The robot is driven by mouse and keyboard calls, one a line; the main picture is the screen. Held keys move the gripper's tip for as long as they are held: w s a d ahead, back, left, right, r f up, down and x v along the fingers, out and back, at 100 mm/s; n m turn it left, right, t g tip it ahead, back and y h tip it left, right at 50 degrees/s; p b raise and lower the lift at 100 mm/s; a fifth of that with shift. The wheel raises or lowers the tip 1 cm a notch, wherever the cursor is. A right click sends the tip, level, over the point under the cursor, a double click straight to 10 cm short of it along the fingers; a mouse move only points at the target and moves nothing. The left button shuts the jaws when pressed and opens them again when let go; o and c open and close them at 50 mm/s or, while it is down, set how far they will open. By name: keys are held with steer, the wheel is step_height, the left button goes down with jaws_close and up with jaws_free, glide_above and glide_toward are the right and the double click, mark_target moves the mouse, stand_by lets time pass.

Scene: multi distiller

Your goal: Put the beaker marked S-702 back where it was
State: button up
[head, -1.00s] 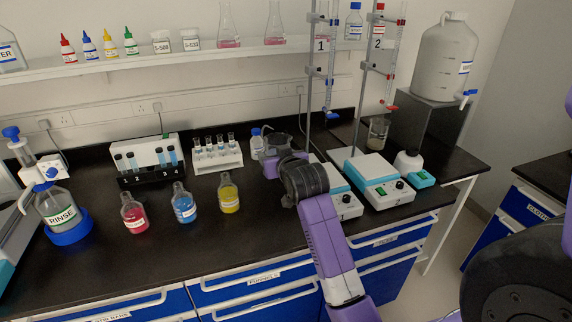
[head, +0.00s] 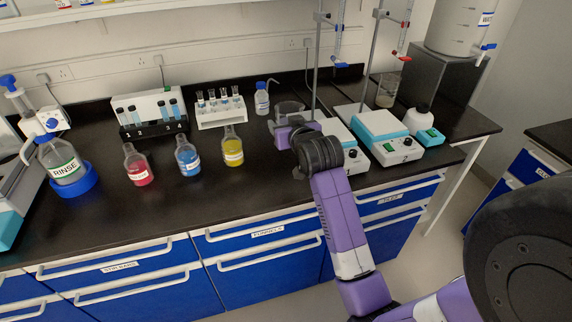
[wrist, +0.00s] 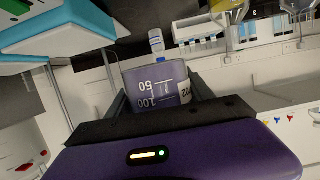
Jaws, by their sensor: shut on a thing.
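A clear beaker (wrist: 155,85) with 50 and 100 marks is between the fingers of my gripper (wrist: 160,100) in the wrist view. In the head view the beaker (head: 290,108) is above the black bench, beside the left stirrer plate (head: 340,138). My gripper (head: 287,135) is shut on it, partly hidden by my wrist. I cannot tell whether the beaker touches the bench. Another beaker (head: 387,90) stands behind the right stirrer plate (head: 382,135), near a burette stand.
A wash bottle (head: 262,100) stands just left of the held beaker. A tube rack (head: 220,108) and red, blue and yellow flasks (head: 233,148) are farther left. Thin stand rods (head: 315,75) rise close by. The front middle of the bench (head: 250,195) is clear.

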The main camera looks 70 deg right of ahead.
mark_target(286, 170)
step_height(286, 170, down, 14)
steer(key=shift+f, duration=0.2)
stand_by(0.4)
steer(key=shift+f, duration=0.15)
steer(key=o, duration=1.6)
steer(key=shift+o, duration=0.2)
